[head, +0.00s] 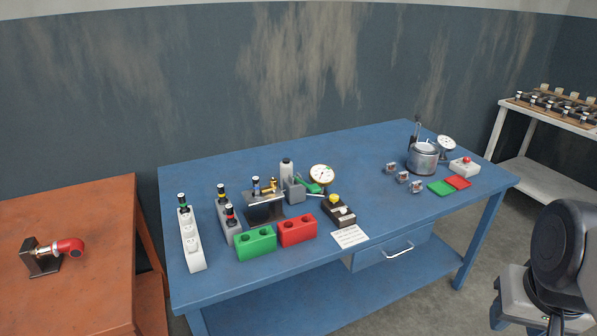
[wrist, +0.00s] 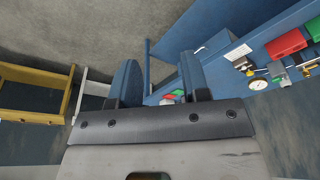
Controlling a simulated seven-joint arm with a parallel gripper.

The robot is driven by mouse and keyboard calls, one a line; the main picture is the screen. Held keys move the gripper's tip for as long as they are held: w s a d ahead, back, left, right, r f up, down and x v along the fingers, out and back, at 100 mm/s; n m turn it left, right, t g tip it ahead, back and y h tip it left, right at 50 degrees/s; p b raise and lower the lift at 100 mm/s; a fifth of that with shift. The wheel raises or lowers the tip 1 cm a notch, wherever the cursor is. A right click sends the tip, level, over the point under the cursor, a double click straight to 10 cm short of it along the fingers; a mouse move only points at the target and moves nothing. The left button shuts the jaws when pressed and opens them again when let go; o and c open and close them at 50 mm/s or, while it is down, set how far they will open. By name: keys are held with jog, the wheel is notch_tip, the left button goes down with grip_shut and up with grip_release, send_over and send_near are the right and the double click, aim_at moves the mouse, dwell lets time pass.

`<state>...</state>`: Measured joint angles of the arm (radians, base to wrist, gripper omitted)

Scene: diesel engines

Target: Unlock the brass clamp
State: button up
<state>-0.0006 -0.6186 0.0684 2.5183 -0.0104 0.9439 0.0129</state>
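A small brass-coloured fitting (head: 268,188), which looks like the brass clamp, sits on a dark metal stand (head: 264,208) on the blue workbench (head: 350,158). A black-and-white injector-like part (head: 256,184) stands beside it. At this size I cannot tell the clamp's lever position. A brass-coloured bit (wrist: 307,66) shows at the right edge of the wrist view. My gripper (wrist: 160,82) is open and empty in the wrist view, its two blue fingers apart and well away from the clamp. In the head view only part of my arm shows at the lower right.
Near the stand are green (head: 256,243) and red (head: 297,230) blocks, a pressure gauge (head: 321,175) and a yellow-button box (head: 338,209). A metal pot (head: 423,157) stands at the bench's right. An orange table (head: 80,225) is left; a white shelf (head: 550,125) is right.

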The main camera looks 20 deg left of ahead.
jog(key=shift+o, duration=0.9)
jog(key=w+a+r+n, duration=0.1)
jog(key=w+a, duration=0.3)
jog(key=w, duration=0.4)
jog(key=w+a+r+n, duration=0.2)
jog(key=w+a+r, duration=0.2)
jog(key=w, duration=0.4)
jog(key=shift+g, duration=0.3)
jog(key=n+g, duration=0.2)
jog(key=n, duration=0.6)
send_over(274, 179)
notch_tip(274, 179, down, 15)
jog(key=shift+s+f, duration=0.1)
jog(key=shift+f, duration=0.05)
jog(key=shift+f, duration=3.75)
jog(key=shift+c, duration=0.2)
